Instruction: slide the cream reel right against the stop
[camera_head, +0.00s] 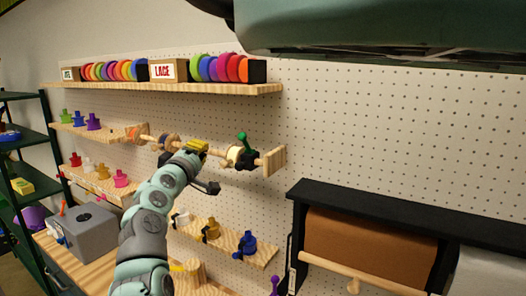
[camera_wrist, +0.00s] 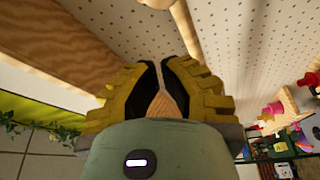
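The cream reel (camera_head: 234,154) sits on a wooden rod (camera_head: 216,152) in the head view, beside a black piece with a green knob (camera_head: 244,142). The stop seems to be the flat wooden block (camera_head: 274,160) at the rod's right end; a gap of rod shows between it and the black piece. My gripper (camera_head: 196,147) has yellow fingers and is left of the cream reel, near the rod. In the wrist view my gripper (camera_wrist: 160,64) has its black pads almost together, with nothing clearly held. A pale piece at the top edge there is cut off.
An orange reel (camera_head: 134,133) and a tan reel (camera_head: 169,143) sit further left on the rod. A shelf (camera_head: 200,91) with colourful rolls is above. A lower shelf (camera_head: 228,246) holds coloured pieces. A black-framed paper roll (camera_head: 360,238) is at the right.

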